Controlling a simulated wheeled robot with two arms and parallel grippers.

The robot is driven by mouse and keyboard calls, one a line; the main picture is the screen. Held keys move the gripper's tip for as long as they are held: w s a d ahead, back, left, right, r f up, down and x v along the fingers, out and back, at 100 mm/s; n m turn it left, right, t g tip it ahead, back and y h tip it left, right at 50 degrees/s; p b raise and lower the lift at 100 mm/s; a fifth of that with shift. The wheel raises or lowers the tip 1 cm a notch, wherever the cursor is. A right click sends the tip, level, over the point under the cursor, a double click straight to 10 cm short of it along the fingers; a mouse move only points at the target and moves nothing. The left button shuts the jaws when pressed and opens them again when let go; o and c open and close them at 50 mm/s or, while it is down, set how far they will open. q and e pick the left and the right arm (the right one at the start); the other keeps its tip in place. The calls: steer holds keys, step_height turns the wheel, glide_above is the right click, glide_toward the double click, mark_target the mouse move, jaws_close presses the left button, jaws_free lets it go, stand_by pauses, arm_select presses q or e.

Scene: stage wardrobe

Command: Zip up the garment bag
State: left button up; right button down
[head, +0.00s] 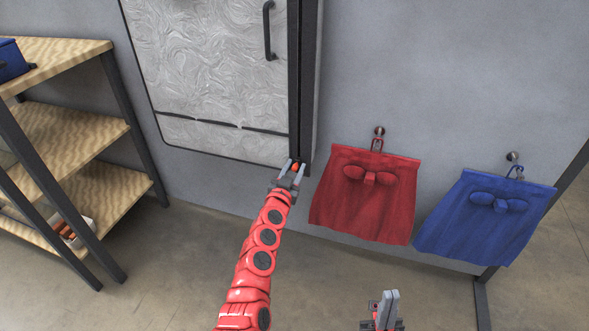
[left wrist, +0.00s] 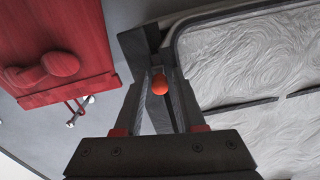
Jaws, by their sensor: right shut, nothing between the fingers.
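The garment bag (head: 215,65), with a grey swirled front, hangs against the wall in the head view and also shows at the right of the left wrist view (left wrist: 255,60). A dark strip runs down its right side. A small orange-red ball (left wrist: 160,84) sits near the strip's lower end; it also shows in the head view (head: 295,167). My left gripper (head: 292,172) is open at the strip's bottom, its fingers on either side of the ball; contact is unclear. My right gripper (head: 389,294) is shut and empty, low in the head view, away from the bag.
A red cloth (head: 365,205) and a blue cloth (head: 484,220) hang on wall hooks right of the bag. A wooden shelf unit (head: 75,125) with dark posts stands at the left. The floor below the bag is clear.

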arm_select(q)
jaws_close()
stand_by(1.1)
